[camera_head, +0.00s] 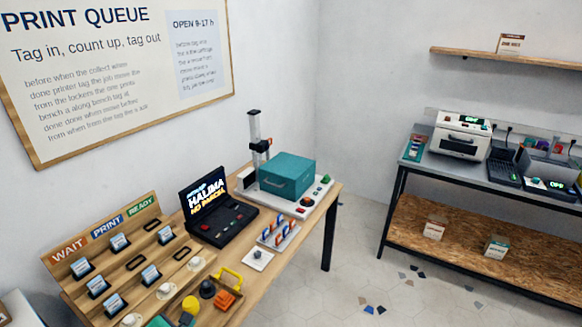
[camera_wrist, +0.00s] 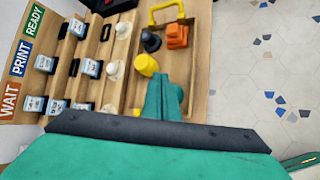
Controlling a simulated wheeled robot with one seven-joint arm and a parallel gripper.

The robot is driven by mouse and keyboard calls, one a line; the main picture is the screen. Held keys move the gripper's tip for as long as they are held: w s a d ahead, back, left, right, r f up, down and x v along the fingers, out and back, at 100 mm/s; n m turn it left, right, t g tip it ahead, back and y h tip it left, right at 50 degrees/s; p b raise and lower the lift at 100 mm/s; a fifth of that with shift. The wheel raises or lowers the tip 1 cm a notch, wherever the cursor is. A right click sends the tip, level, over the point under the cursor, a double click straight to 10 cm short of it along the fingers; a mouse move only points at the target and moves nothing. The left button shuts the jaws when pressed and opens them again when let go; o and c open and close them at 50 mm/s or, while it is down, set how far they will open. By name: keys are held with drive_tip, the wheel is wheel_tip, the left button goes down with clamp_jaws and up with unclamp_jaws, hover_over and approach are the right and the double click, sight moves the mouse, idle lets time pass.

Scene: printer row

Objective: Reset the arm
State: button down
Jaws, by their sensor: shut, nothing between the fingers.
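My gripper (camera_wrist: 168,92) shows in the wrist view as teal fingers closed together, with nothing between them. It is above the front part of the wooden table, near a yellow cylinder (camera_wrist: 146,65) and a tray (camera_wrist: 190,60). The wide teal body behind the fingers fills the bottom of the wrist view and hides what lies below. In the head view only small teal shapes show at the bottom edge, and I cannot tell if they are my gripper.
The sloped WAIT/PRINT/READY rack (camera_head: 125,262) holds several tags at the left. Beyond it stand a black console (camera_head: 217,211) and a teal box (camera_head: 287,175) on a machine. A dark bench (camera_head: 468,178) with printers stands at the right. Tiled floor (camera_head: 350,265) lies open between.

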drive_tip(key=s+d+f+m+t+y, duration=0.1)
drive_tip(key=s+d+f+m, duration=0.5)
drive_tip(key=d, duration=0.2)
drive_tip(key=s+d+f+m+t, duration=0.1)
drive_tip(key=s+d+f+m, duration=0.45)
drive_tip(key=d, duration=0.35)
drive_tip(key=s+d+r+m+t, duration=0.1)
drive_tip(key=s+d+r+m, duration=0.2)
drive_tip(key=s+m, duration=0.2)
drive_tip(key=s+d+r+m+t+h, duration=0.1)
drive_tip(key=s+d+r+m, duration=0.3)
drive_tip(key=s, duration=0.5)
drive_tip(key=s+d+r+m+t+h, duration=0.1)
drive_tip(key=s+d+r+m+t, duration=0.1)
drive_tip(key=s+m, duration=0.5)
drive_tip(key=shift+d+r, duration=0.75)
drive_tip(key=shift+r, duration=0.05)
idle(0.8)
